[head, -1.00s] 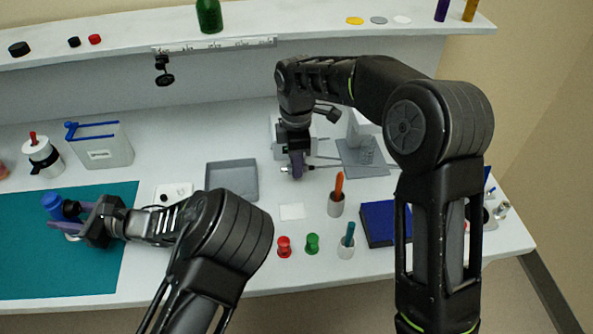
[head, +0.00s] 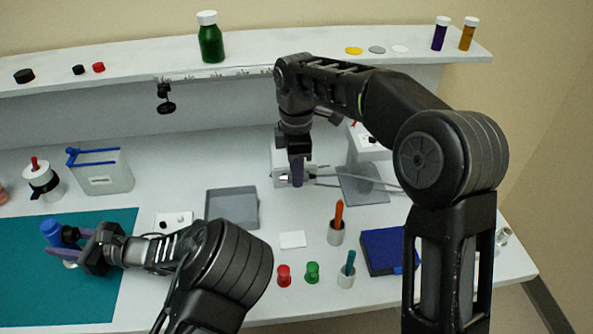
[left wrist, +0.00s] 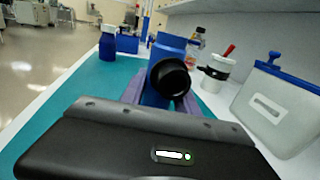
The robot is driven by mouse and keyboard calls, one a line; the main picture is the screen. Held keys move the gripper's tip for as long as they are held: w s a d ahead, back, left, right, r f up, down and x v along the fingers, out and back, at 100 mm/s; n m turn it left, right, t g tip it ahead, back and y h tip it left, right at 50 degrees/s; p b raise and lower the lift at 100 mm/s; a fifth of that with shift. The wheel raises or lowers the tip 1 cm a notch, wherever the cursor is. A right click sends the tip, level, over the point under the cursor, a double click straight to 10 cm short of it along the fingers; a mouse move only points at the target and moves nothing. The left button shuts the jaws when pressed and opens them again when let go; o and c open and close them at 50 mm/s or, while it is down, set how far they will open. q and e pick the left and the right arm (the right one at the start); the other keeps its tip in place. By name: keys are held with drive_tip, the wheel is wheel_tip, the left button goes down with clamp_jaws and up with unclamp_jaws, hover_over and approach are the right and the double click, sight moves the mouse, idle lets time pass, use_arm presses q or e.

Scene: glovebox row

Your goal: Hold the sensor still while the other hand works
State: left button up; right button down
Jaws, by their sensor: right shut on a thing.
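A blue cylinder with a black round end piece, probably the sensor, (head: 51,232) is over the left end of the teal mat (head: 100,285). In the left wrist view the blue cylinder (left wrist: 150,97) stands between the purple fingers, its black end facing the camera. My left gripper (head: 70,240) has its fingers apart, one on each side; I cannot tell whether they touch it. My right gripper (head: 297,170) points down at the back middle of the bench, beside a white block (head: 281,160). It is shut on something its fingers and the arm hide.
A grey tray (head: 232,222) lies mid-bench. Red (head: 284,275) and green (head: 312,272) pieces, cups with sticks and a dark blue pad (head: 385,250) stand at the front. A clear blue-topped box (head: 103,172) and a red-topped white jar (head: 40,178) are back left.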

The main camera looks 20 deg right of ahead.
use_arm(q)
drive_tip(key=o, duration=0.5)
drive_tip(key=v, duration=1.1)
drive_tip(key=shift+d, duration=0.15)
drive_tip(key=shift+s+d, duration=0.2)
drive_tip(key=shift+d, duration=0.15)
